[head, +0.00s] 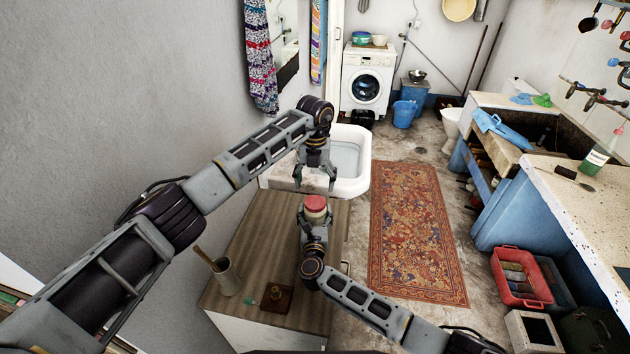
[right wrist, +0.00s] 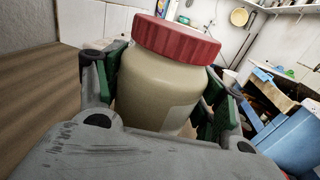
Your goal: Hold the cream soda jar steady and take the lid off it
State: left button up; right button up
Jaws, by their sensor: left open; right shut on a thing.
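The cream soda jar (right wrist: 158,90) is cream-coloured with a red lid (right wrist: 178,40) on top. In the head view the jar (head: 315,214) and its lid (head: 315,202) are over the wooden top of a cabinet. My right gripper (head: 314,222) is shut on the jar; in the right wrist view its fingers sit on both sides of the jar's body, below the lid. The jar's base is hidden. My left gripper (head: 315,182) is open and empty, pointing down above the lid, apart from it.
The wooden cabinet top (head: 255,240) also bears a grey cup (head: 227,278) with a wooden stick and a small brown object (head: 277,297) near its front. A white basin (head: 352,160) stands behind. A patterned rug (head: 415,235) lies on the floor to the right.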

pick_arm(q)
jog(key=m, duration=0.8)
jog(key=shift+m, duration=0.3)
jog(key=m, duration=0.4)
jog(key=shift+m, duration=0.4)
jog(key=m, duration=0.4)
jog(key=shift+m, duration=0.4)
jog(key=m, duration=0.4)
jog(key=shift+m, duration=0.3)
jog(key=m, duration=0.4)
jog(key=shift+m, duration=0.4)
jog(key=m, duration=0.4)
jog(key=shift+m, duration=0.3)
jog(key=m, duration=0.4)
